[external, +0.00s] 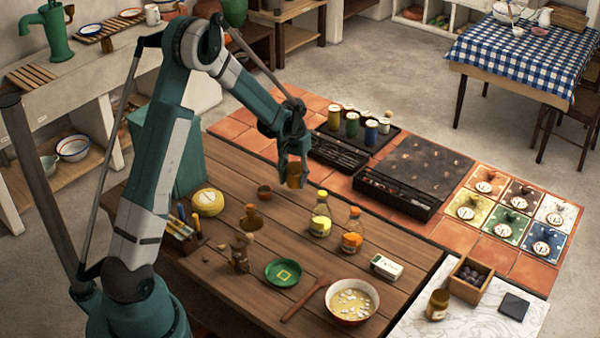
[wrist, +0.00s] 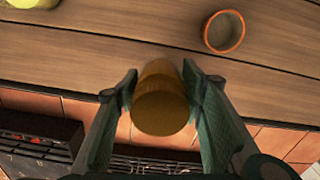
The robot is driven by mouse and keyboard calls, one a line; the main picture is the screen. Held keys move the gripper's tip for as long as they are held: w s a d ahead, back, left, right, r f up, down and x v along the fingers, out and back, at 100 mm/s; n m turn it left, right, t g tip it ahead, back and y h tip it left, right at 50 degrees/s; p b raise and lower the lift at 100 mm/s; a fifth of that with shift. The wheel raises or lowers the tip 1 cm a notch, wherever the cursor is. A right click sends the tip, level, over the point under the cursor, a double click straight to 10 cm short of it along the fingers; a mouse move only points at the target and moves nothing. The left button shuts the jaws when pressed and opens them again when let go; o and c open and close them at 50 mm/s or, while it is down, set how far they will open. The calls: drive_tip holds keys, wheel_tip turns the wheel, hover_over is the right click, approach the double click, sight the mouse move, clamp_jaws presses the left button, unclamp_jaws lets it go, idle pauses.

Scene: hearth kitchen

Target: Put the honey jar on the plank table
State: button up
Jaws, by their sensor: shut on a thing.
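My gripper (external: 293,160) is shut on a brown-amber cylindrical jar, which I take as the honey jar (external: 294,177). In the wrist view the honey jar (wrist: 160,100) sits between the two green fingers (wrist: 162,78), its round darker end facing the camera. The jar looks upright and appears held above the far edge of the plank table (external: 385,228). In the wrist view, bare planks (wrist: 110,45) lie beyond the jar and terracotta tiles lie on the near side. The exact height above the surface is hard to tell.
A small orange-rimmed cup (wrist: 225,32) is near the jar, also seen externally (external: 265,191). Two bottles (external: 320,215) (external: 352,231) stand to the right, a yellow round (external: 208,202) to the left. Another amber jar (external: 437,304) stands on the marble. Dark trays (external: 400,192) lie on the tiles.

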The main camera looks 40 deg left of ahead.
sight(294, 165)
drive_tip(key=shift+f, duration=0.2)
drive_tip(key=shift+f, duration=1.75)
drive_tip(key=shift+f+b, duration=0.2)
drive_tip(key=shift+b, duration=0.15)
drive_tip(key=o, duration=1.2)
drive_tip(key=shift+r, duration=0.15)
wheel_tip(294, 165, up, 12)
drive_tip(key=shift+r+p, duration=0.1)
drive_tip(key=shift+p, duration=0.5)
